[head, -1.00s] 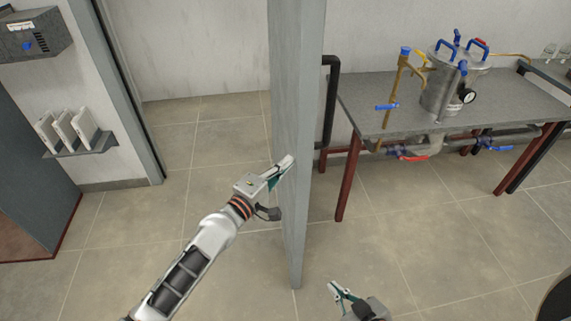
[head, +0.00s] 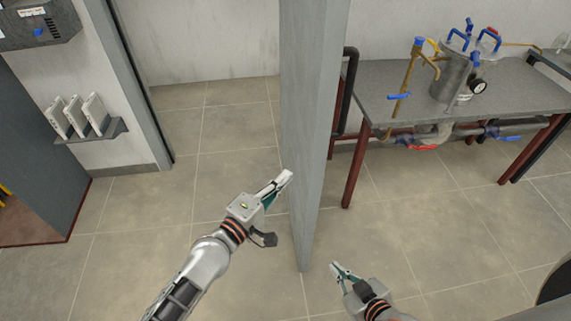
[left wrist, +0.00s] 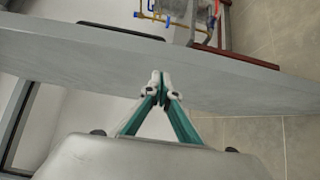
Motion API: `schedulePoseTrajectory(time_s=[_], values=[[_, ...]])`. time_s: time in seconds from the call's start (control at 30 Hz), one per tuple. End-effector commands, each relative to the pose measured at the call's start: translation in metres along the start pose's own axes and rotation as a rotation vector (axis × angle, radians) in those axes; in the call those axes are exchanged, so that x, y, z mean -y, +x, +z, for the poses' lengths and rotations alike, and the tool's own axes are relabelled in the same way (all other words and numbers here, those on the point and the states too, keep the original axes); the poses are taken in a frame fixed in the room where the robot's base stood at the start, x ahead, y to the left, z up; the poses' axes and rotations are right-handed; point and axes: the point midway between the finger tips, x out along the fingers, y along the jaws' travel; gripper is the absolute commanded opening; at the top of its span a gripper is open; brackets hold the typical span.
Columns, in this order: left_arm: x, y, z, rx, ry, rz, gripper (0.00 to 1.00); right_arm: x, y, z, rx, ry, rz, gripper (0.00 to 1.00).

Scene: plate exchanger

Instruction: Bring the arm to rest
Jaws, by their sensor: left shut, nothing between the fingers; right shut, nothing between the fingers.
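My left gripper (head: 284,180) is in the middle of the head view, close to the edge of an open grey door (head: 310,130). Its fingers are shut and empty. In the left wrist view the left gripper's fingertips (left wrist: 160,78) meet in front of the door panel (left wrist: 100,62); I cannot tell whether they touch it. My right gripper (head: 338,268) is low in the head view, right of the door's lower end. It is shut and holds nothing.
A grey table (head: 400,85) with a metal vessel (head: 455,78), blue-handled valves and pipes stands at the right. A wall shelf (head: 95,132) with several white items hangs at the left. The doorway and much tiled floor (head: 225,140) are clear.

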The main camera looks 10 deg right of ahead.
Motion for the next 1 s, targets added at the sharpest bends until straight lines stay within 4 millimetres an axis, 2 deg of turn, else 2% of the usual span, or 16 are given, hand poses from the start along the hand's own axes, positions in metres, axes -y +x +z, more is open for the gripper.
schedulePoseTrajectory(time_s=[0.1,0.37,0.47,0.53,0.67,0.77,0.8,0.9,1.0], values=[[0.0,-0.007,0.004,0.0,0.001,0.0,0.0,0.0,0.0,0.002,0.005,0.0,0.0,0.0],[0.002,-0.011,0.005,-0.003,0.009,-0.003,0.0,0.0,0.0,0.008,0.015,0.001,0.0,0.0],[0.014,-0.022,0.002,-0.023,0.076,-0.027,0.0,0.001,0.001,0.007,0.014,0.003,0.001,0.0],[0.032,-0.04,-0.003,-0.05,0.177,-0.066,0.0,0.0,0.001,0.006,0.013,0.003,0.001,0.0],[0.079,-0.093,-0.018,-0.103,0.464,-0.203,0.0,0.0,0.0,0.005,0.011,0.003,0.002,0.0],[0.118,-0.145,-0.031,-0.118,0.716,-0.35,0.0,0.0,0.0,0.004,0.009,0.003,0.002,0.0],[0.133,-0.168,-0.036,-0.114,0.815,-0.415,0.0,0.0,0.0,0.003,0.008,0.003,0.002,0.0],[0.164,-0.224,-0.047,-0.081,1.043,-0.574,0.0,0.0,0.0,0.003,0.007,0.003,0.002,0.0],[0.185,-0.272,-0.055,-0.029,1.221,-0.709,0.0,0.0,0.0,0.003,0.007,0.003,0.002,0.0]])
